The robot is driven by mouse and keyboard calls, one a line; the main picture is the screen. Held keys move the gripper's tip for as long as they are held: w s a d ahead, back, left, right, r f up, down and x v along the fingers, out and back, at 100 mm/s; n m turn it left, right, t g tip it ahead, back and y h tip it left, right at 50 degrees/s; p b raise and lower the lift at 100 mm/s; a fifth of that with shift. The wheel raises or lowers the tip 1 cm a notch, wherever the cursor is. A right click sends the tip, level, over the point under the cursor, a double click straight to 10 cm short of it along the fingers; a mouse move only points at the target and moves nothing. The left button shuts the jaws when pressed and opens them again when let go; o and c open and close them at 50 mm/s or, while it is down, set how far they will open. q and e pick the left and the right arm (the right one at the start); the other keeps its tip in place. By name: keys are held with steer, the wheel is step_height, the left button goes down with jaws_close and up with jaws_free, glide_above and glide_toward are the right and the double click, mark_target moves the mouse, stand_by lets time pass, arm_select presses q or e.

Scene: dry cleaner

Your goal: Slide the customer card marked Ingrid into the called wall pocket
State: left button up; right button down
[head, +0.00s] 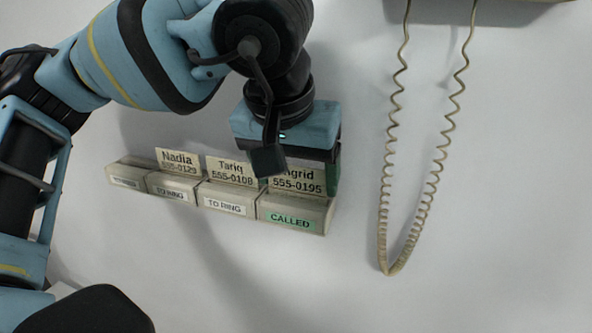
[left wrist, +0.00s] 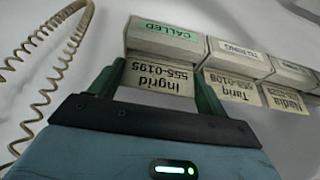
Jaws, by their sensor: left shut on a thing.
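The Ingrid card (head: 300,181) stands upright at the called pocket (head: 295,212), the one with the green label at the right end of the row. Its lower edge is hidden by the pocket's front, and I cannot tell how deep it sits. My left gripper (head: 300,170) is shut on the card from above. In the left wrist view, the green fingers of my left gripper (left wrist: 160,74) lie at both sides of the Ingrid card (left wrist: 160,78), close to the called pocket (left wrist: 165,42). My right gripper is not in view.
The Tariq card (head: 231,171) and Nadia card (head: 177,161) stand in the two "to ring" pockets (head: 226,205) to the left. The leftmost pocket (head: 127,178) shows no card. A coiled cord (head: 386,180) hangs to the right. The wall below is clear.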

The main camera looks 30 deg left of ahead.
arm_select(q)
steer(key=o, duration=1)
steer(key=shift+r, duration=3.5)
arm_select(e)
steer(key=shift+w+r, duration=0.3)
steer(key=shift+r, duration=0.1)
